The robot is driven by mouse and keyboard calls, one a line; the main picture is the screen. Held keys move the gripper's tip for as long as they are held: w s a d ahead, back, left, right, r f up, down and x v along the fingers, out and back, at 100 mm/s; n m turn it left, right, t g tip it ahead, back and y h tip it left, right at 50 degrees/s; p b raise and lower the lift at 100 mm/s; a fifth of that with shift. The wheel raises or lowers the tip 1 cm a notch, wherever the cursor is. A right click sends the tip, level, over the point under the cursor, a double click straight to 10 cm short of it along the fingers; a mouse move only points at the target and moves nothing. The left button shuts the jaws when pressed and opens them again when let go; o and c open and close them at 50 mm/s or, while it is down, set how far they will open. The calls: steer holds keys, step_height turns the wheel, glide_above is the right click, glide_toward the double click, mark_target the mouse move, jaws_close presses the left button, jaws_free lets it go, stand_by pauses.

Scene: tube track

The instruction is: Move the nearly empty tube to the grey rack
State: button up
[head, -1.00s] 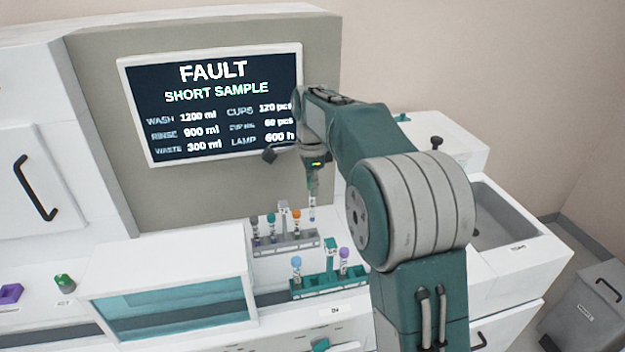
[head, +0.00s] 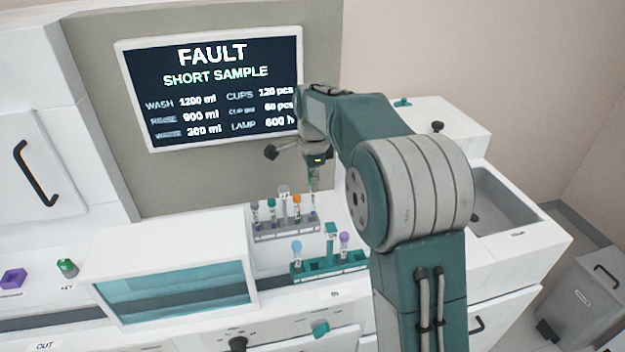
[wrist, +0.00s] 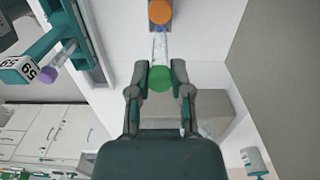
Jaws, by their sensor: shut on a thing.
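My gripper (wrist: 160,80) is shut on a green-capped tube (wrist: 159,48), gripping it at the cap. The tube is clear, with a little blue-violet at its lower end. In the head view my gripper (head: 316,172) is above the right end of the grey rack (head: 286,233), with the tube pointing down at that end. I cannot tell whether the tube's tip is inside a slot. The grey rack holds several capped tubes, among them an orange-capped tube (head: 297,201), which in the wrist view (wrist: 160,11) is just beyond the held tube.
A teal rack (head: 330,264) stands in front of the grey rack, holding a blue-capped tube (head: 296,248) and a purple-capped tube (head: 344,240). A clear-fronted box (head: 175,285) is at left. A screen (head: 215,85) reading "FAULT SHORT SAMPLE" is behind. A sink (head: 505,210) is at right.

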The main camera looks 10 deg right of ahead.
steer(key=shift+f, duration=1.55)
stand_by(0.9)
steer(key=o, duration=0.9)
step_height(320, 180, up, 12)
steer(key=shift+w+f, duration=0.1)
steer(key=shift+f, duration=0.15)
steer(key=shift+r, duration=0.2)
stand_by(0.4)
